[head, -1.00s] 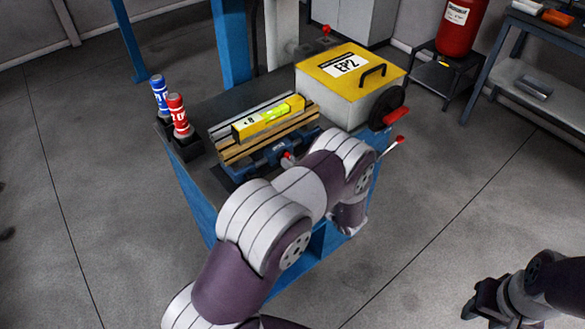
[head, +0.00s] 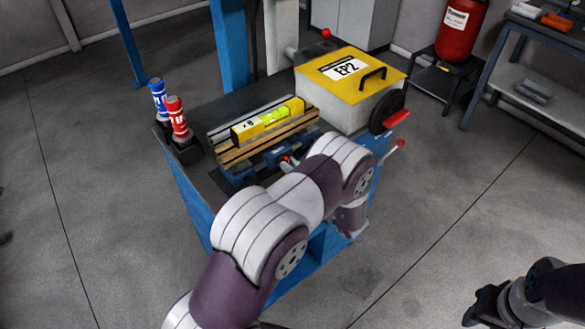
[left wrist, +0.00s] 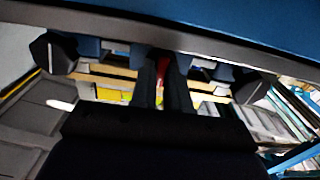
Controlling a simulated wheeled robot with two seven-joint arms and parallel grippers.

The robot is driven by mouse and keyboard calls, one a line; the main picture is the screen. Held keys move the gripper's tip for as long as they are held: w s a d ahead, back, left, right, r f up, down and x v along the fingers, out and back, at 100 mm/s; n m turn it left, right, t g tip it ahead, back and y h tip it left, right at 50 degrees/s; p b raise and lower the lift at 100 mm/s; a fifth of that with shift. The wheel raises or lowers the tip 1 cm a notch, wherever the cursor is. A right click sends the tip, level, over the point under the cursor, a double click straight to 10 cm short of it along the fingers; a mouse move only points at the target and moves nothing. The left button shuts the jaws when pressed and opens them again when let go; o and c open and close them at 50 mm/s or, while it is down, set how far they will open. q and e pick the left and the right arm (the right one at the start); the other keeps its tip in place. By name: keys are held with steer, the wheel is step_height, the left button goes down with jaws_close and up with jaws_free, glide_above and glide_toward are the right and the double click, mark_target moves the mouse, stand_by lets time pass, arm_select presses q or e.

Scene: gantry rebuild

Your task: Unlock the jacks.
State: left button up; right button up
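No part is plainly marked as a jack. A red-knobbed lever (head: 400,144) sticks out at the right side of the blue cart (head: 190,200), and another red knob (head: 326,34) stands at its back. A small red-tipped part shows beside the blue clamp-like fixture on the cart top, partly behind my left arm. My left gripper (left wrist: 162,72) shows in the left wrist view as two dark fingers close together, with red at their tips; whether they hold it is unclear. My right gripper (head: 480,306) is at the lower right, away from the cart, too dark to read.
On the cart are a yellow level (head: 268,121) on wooden strips, a blue and a red bottle (head: 177,118) in a holder, and a yellow-lidded box (head: 350,70) marked EP2. A red cylinder (head: 459,28) and a shelf stand at right. Floor in front is clear.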

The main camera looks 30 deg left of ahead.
arm_select(q)
steer(key=shift+d, duration=0.15)
steer(key=b+v, duration=0.2)
steer(key=v, duration=1)
steer(key=shift+d, duration=0.2)
